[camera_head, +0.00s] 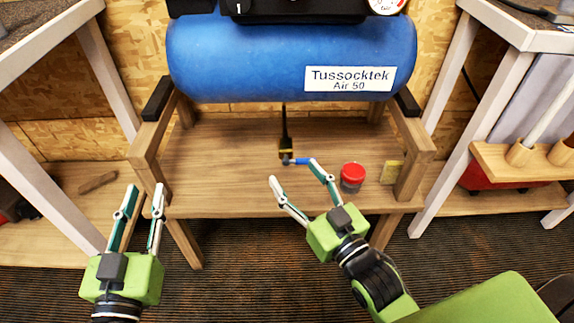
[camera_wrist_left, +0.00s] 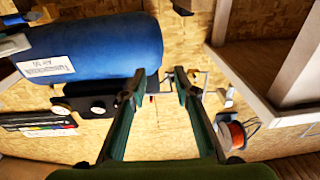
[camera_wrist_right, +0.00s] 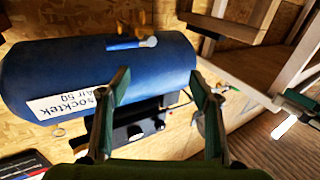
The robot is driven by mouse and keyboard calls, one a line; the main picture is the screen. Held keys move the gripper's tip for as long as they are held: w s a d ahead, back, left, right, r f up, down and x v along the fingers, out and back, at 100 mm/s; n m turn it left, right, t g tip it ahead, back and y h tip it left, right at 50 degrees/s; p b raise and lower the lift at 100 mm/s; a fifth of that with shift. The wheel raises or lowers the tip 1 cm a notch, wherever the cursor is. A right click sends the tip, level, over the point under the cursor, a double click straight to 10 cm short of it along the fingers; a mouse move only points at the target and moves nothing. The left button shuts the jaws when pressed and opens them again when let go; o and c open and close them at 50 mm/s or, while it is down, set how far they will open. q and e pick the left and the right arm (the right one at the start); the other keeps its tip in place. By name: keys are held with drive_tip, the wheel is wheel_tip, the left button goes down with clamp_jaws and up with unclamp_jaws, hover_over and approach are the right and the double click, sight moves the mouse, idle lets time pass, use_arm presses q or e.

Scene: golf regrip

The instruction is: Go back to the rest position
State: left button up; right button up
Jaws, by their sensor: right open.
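My left gripper (camera_head: 144,190) is in the lower left of the head view, in front of the left end of the wooden bench. Its fingers are apart with nothing between them, and they also show apart in the left wrist view (camera_wrist_left: 160,76). My right gripper (camera_head: 293,174) is at the bench's front edge, right of centre, with its fingers spread. In the right wrist view its fingers (camera_wrist_right: 158,76) are wide apart and empty. The tip of one finger appears close to a small blue-ended fitting (camera_head: 299,161); I cannot tell whether they touch.
A blue air tank (camera_head: 240,60) stands above the wooden bench shelf (camera_head: 225,185). White-framed tables flank the bench. The dark floor between my grippers is clear.

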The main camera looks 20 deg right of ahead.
drive_tip(key=s+a+r, duration=0.1)
drive_tip(key=a+r, duration=0.2)
drive_tip(key=r, duration=0.2)
drive_tip(key=shift+r+y, duration=0.3)
drive_tip(key=shift+y, duration=0.1)
